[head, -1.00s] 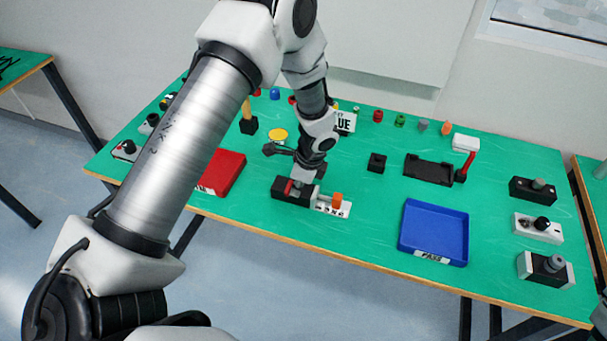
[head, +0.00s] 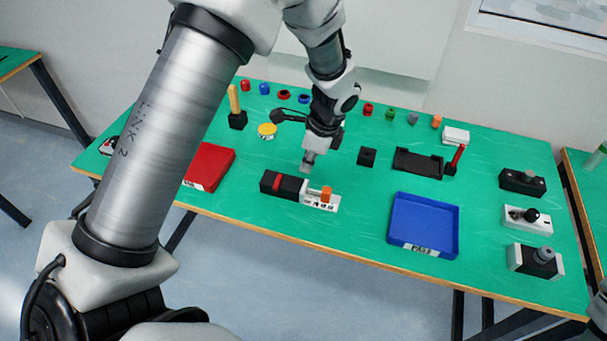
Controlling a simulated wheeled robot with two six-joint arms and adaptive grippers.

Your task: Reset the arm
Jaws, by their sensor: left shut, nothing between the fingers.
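My left arm comes in from the left and reaches over the green table. My left gripper (head: 308,163) points down, shut and empty, above the table just behind a small black and white device (head: 286,187). The device carries a red part and an orange block (head: 326,194). The gripper appears apart from the device. Only a small piece of my right arm shows at the right edge; its gripper is out of view.
A red tray (head: 209,167) lies left and a blue tray (head: 423,226) lies right. A black holder (head: 418,163) and black block (head: 367,156) stand behind. Switch boxes (head: 522,182) line the right side. Several small coloured parts line the back edge.

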